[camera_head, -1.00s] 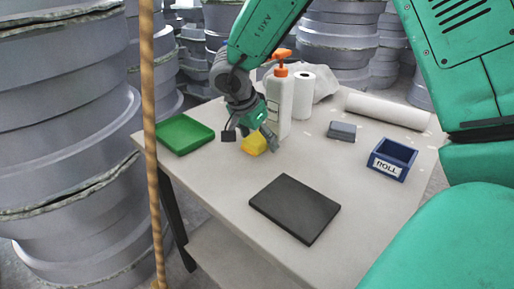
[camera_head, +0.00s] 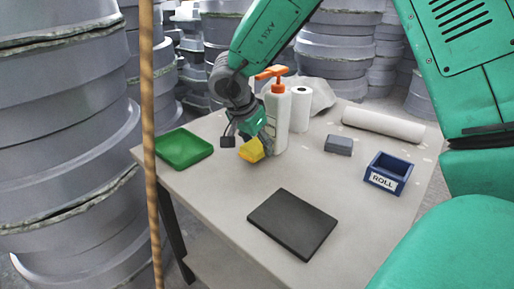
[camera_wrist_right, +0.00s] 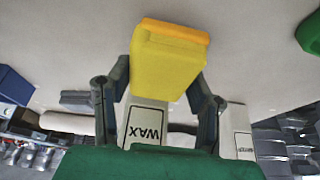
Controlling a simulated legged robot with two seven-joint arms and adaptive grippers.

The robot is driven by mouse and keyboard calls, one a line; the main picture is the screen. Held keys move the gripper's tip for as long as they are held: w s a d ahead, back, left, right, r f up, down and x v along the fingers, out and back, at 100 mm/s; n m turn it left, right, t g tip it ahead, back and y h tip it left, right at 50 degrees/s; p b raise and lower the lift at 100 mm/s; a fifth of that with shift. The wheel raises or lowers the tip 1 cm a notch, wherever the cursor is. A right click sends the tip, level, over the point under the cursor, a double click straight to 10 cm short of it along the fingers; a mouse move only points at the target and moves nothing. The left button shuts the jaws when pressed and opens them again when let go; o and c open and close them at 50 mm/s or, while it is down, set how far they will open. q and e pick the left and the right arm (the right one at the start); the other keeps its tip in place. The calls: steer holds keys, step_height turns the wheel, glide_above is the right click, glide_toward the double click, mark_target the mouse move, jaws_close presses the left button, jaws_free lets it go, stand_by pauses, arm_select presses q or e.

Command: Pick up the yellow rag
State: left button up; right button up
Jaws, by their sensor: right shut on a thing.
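The yellow rag (camera_head: 251,150) is a thick, block-like yellow piece beside the white pump bottle (camera_head: 278,118) at the back of the table. My right gripper (camera_head: 256,147) is shut on it and holds it tilted, seemingly just above the tabletop. In the right wrist view the rag (camera_wrist_right: 168,62) sits between the two fingers of my right gripper (camera_wrist_right: 160,85), with an orange-yellow far edge. My left gripper is not in view.
A rope (camera_head: 149,150) hangs in front on the left.

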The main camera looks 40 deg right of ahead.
steer(key=shift+a+r+p, duration=0.1)
steer(key=shift+r+p, duration=0.25)
steer(key=shift+r, duration=0.5)
steer(key=a+p, duration=0.1)
steer(key=a, duration=0.4)
steer(key=s+a+p, duration=0.1)
steer(key=a, duration=0.5)
steer(key=a+p, duration=0.1)
steer(key=a, duration=0.4)
steer(key=shift+s+a+f+p, duration=0.15)
steer(key=shift+s+f+p, duration=0.05)
steer(key=shift+s+p, duration=0.1)
steer(key=shift+s+a+f, duration=0.1)
steer(key=shift+a, duration=0.6)
steer(key=shift+o, duration=0.4)
